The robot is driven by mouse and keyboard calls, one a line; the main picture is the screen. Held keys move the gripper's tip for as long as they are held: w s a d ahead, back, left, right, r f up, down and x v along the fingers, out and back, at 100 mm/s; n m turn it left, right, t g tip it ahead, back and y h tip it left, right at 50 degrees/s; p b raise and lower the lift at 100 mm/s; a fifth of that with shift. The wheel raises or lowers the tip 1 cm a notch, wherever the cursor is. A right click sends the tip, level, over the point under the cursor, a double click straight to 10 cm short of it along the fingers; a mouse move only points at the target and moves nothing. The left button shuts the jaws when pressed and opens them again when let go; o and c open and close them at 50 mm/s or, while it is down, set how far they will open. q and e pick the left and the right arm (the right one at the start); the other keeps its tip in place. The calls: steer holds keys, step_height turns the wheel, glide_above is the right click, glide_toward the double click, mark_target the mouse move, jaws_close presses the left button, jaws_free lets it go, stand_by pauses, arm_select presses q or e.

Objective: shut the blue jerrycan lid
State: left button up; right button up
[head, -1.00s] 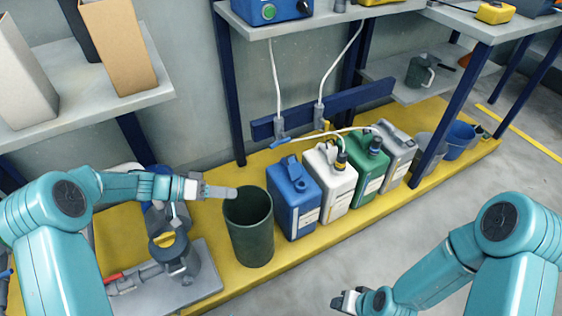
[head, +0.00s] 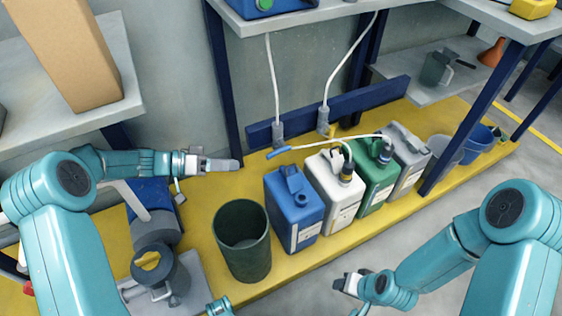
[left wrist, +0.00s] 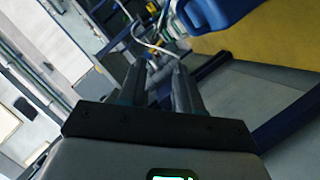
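The blue jerrycan (head: 293,212) stands upright on the yellow platform, first in a row of jerrycans. A blue lid piece (head: 290,174) stands up at its top and looks raised; its hinge is too small to make out. My left gripper (head: 232,165) reaches in from the left, up and to the left of the jerrycan, apart from it. Its two fingers show with a gap and nothing between them in the left wrist view (left wrist: 160,85). A blue body with a handle (left wrist: 212,12) at that view's top is probably the jerrycan. My right gripper (head: 347,284) is low over the floor, away from the jerrycan.
A dark green bin (head: 242,250) stands left of the blue jerrycan. White (head: 335,190), green (head: 375,182) and grey (head: 408,155) jerrycans stand to its right. White hoses hang behind, one with a blue nozzle (head: 278,152). A pump (head: 158,265) sits at lower left. Floor in front is clear.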

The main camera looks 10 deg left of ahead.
arm_select(q)
steer(key=x, duration=1.4)
steer(key=shift+s+d+f, duration=0.1)
steer(key=shift+d+f, duration=0.1)
steer(key=shift+d, duration=0.15)
jaws_close()
stand_by(0.6)
